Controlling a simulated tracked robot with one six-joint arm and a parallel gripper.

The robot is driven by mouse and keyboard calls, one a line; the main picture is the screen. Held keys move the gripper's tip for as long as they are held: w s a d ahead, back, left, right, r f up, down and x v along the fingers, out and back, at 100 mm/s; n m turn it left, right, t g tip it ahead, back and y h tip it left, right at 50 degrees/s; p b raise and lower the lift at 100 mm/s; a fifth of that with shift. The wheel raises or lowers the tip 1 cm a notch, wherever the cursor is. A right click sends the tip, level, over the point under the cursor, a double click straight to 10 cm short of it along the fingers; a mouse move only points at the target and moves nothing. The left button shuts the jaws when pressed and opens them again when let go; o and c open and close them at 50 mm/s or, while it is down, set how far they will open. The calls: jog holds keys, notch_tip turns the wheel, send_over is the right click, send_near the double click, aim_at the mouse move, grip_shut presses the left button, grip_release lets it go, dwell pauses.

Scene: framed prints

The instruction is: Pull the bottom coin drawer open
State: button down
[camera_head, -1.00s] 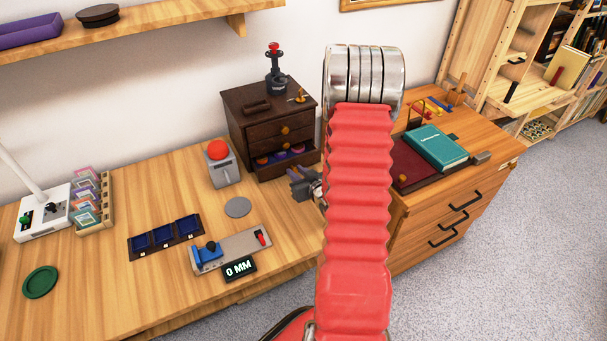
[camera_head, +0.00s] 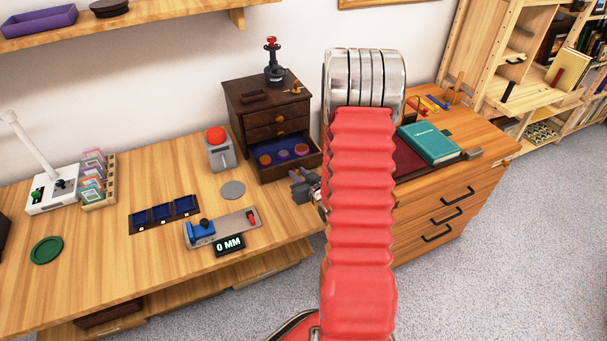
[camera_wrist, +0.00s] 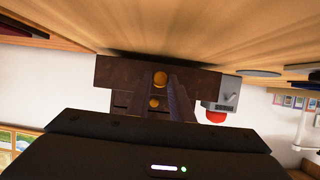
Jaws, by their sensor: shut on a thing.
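The dark brown coin cabinet (camera_head: 238,105) stands on the wooden desk against the wall. Its bottom drawer (camera_head: 293,168) is pulled out, showing a blue lining and several round coins (camera_head: 283,155) in orange and purple. The drawers above it are closed, with a brass knob (camera_head: 280,118) showing. My gripper (camera_head: 305,186) is just in front of the bottom drawer, partly hidden by my red arm. In the wrist view, which is upside down, my gripper (camera_wrist: 162,84) is shut on the bottom drawer's brass knob (camera_wrist: 160,78).
A grey box with a red button (camera_head: 216,135) stands left of the cabinet. A teal book (camera_head: 430,143) lies at right on the desk.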

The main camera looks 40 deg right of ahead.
jog(key=shift+s+a, duration=0.1)
jog(key=shift+s, duration=0.05)
jog(key=c, duration=1.6)
grip_release()
jog(key=shift+s, duration=0.1)
